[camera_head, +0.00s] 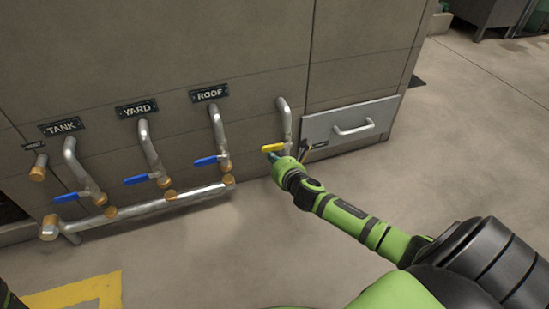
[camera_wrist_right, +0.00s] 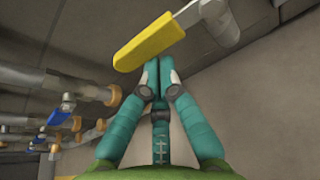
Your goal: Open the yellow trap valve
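The yellow valve handle (camera_head: 272,147) sticks out to the left from a grey pipe (camera_head: 285,118) on the cabinet wall, right of the ROOF pipe. My right gripper (camera_head: 275,158) is just below the handle in the head view. In the wrist view the yellow handle (camera_wrist_right: 148,42) lies slanted across the top, past the teal fingertips (camera_wrist_right: 158,66). The fingers are brought together with nothing seen between them. The tips are very near the handle; I cannot tell whether they touch it. My left gripper is not in view.
Blue-handled valves (camera_head: 137,179) on the TANK, YARD and ROOF pipes stand to the left, above a horizontal silver pipe (camera_head: 160,203). A grey drawer panel (camera_head: 350,122) with a handle is right of the yellow valve. The floor (camera_head: 220,260) in front is mostly clear.

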